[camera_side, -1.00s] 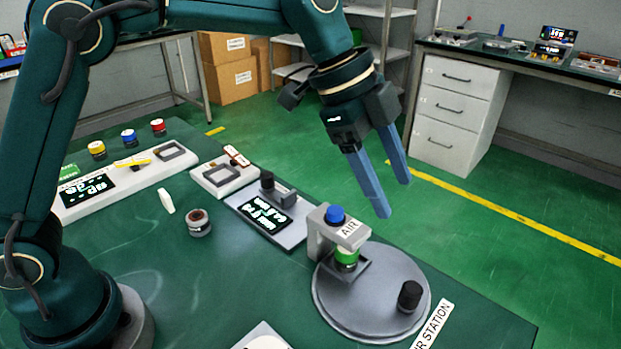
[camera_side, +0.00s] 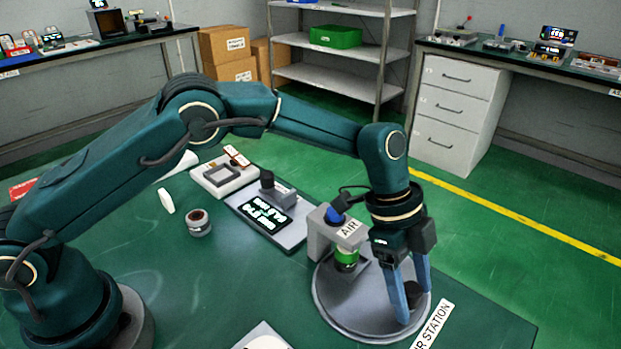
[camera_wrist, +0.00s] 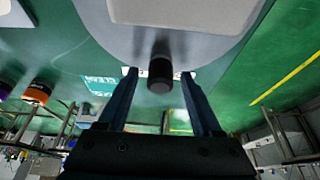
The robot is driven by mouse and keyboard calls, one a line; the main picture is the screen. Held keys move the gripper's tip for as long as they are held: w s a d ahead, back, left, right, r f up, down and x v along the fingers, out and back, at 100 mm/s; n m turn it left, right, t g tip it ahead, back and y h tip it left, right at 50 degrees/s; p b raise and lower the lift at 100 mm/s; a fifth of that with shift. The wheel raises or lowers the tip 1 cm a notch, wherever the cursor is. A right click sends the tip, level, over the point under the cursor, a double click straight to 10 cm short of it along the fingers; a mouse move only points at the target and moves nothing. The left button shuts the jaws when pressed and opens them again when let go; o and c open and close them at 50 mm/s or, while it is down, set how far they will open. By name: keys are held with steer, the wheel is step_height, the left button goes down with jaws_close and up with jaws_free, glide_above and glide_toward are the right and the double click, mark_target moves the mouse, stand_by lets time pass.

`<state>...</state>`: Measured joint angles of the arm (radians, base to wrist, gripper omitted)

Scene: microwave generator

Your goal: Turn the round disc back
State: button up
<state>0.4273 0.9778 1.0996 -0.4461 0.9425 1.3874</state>
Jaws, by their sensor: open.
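The round grey disc (camera_side: 336,300) lies flat on the green table in the side view, and its rim shows at the top of the wrist view (camera_wrist: 215,45). A black knob (camera_side: 413,292) stands near the disc's right edge. My gripper (camera_side: 413,312) is open and low over that part of the disc, with its blue fingers on either side of the knob. In the wrist view the knob (camera_wrist: 160,75) sits between the fingers, with gaps on both sides. I cannot tell whether either finger touches it. A green-banded cylinder (camera_side: 347,256) stands on the disc beneath the AIR fixture.
The grey AIR fixture (camera_side: 322,236) with a blue button (camera_side: 334,215) stands over the disc's back edge, close to my wrist. A panel with a display (camera_side: 266,215) lies to the left. A small jar (camera_side: 199,223) stands farther left. The table's right edge is near.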

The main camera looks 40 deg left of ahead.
jaws_close()
stand_by(1.4)
